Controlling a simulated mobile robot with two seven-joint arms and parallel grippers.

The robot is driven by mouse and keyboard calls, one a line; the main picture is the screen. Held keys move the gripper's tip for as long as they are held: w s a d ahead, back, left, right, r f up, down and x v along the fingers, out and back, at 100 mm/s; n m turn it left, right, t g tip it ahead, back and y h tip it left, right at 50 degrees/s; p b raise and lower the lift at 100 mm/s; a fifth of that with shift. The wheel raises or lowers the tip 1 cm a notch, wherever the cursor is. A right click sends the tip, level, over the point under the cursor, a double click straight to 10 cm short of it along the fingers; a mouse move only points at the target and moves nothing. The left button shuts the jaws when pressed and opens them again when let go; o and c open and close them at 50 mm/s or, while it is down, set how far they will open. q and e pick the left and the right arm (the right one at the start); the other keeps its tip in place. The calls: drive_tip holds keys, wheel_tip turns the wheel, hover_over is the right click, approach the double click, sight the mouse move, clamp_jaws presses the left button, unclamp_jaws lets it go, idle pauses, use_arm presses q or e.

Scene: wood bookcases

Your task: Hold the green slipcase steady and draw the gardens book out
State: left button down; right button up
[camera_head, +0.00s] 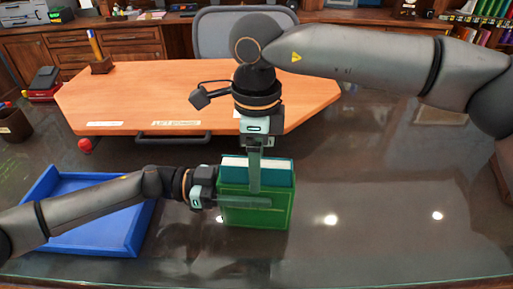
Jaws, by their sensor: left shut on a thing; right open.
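The green slipcase (262,218) stands upright on the dark glossy table, in the middle of the camera_head view. The gardens book (274,171) is teal with a pale top edge, and its upper part sticks out above the slipcase. My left gripper (240,202) comes in from the left and is shut on the slipcase, its fingers lying along the case. My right gripper (254,178) points down from above, with its fingers at the book's top. It is open; its fingers overlap the book and slipcase in the picture, and I cannot tell if they touch.
An open blue tray (128,236) lies on the left, under my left arm. An orange-brown wooden board (180,85) with a dark handle lies behind the slipcase. A dark cup (14,124) stands at the far left. The table's right side is clear.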

drive_tip(key=shift+f, duration=0.15)
drive_tip(key=shift+c, duration=0.2)
clamp_jaws()
idle(0.3)
idle(0.9)
